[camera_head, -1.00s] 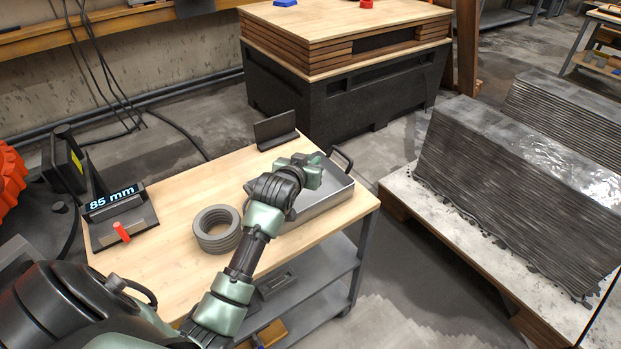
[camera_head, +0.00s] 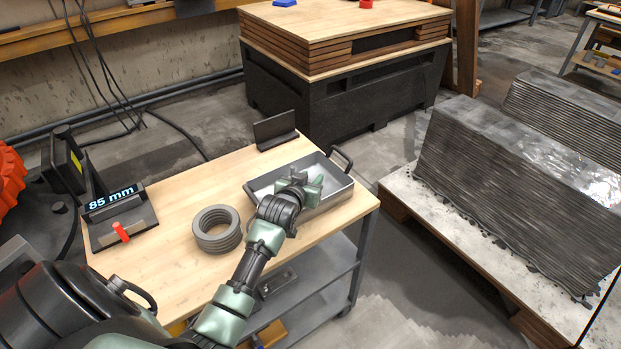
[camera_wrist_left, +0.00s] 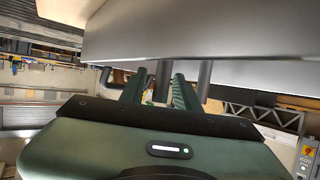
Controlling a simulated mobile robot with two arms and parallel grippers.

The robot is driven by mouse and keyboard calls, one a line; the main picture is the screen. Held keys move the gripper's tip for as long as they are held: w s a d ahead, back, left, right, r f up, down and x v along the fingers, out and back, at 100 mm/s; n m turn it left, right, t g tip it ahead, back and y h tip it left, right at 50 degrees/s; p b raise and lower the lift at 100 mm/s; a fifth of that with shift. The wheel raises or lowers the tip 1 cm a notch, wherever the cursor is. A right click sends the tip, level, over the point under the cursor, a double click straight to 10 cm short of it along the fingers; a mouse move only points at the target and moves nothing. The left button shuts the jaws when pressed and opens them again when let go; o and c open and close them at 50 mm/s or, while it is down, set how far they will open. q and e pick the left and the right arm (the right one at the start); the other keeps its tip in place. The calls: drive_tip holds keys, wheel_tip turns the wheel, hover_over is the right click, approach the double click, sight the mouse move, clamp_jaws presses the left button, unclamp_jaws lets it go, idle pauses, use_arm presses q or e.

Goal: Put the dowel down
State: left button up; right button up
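The shallow grey metal tray (camera_head: 338,194) sits at the right end of the wooden table. In the left wrist view the fingers (camera_wrist_left: 161,88) stand apart under a pale metal wall (camera_wrist_left: 190,30). A dark upright cylinder (camera_wrist_left: 163,82) shows between the fingers and a second one (camera_wrist_left: 205,82) to their right. I cannot tell whether either is the dowel or part of the tray, and no dowel is clear in the head view. My right gripper is out of view.
Stacked grey rings (camera_head: 217,230) stand left of my left forearm. A black stand with an "85 mm" display (camera_head: 112,200) and a red piece (camera_head: 121,232) is at the table's left. A dark angle plate (camera_head: 276,130) stands at the back edge. Table between is clear.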

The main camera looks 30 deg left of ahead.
use_arm(q)
drive_tip(key=shift+r, duration=0.15)
drive_tip(key=shift+s+r, duration=0.1)
drive_tip(key=shift+s, duration=0.05)
drive_tip(key=v, duration=1.1)
drive_tip(key=shift+s, duration=0.35)
drive_tip(key=shift+d+r, duration=0.1)
